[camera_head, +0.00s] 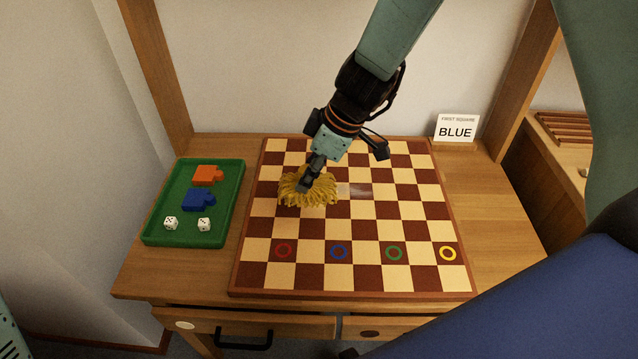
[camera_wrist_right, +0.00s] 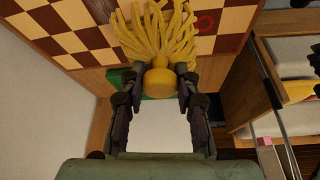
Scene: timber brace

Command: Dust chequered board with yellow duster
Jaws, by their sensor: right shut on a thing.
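The chequered board (camera_head: 418,215) lies flat on the wooden table, with red, blue, green and yellow rings on its front squares. A greyish smudge (camera_head: 358,191) shows on the board just right of the duster. The yellow duster (camera_head: 308,190) has its strands spread on the left middle of the board. My right gripper (camera_head: 308,178) is shut on the duster's handle. In the right wrist view the duster's round yellow end (camera_wrist_right: 160,82) sits between the two fingers. My left gripper is not in view.
A green tray (camera_head: 182,240) left of the board holds an orange piece (camera_head: 208,175), a blue piece (camera_head: 198,199) and two dice. A card (camera_head: 456,129) reading "FIRST SQUARE BLUE" stands at the back right. Wooden posts rise at the table's back corners.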

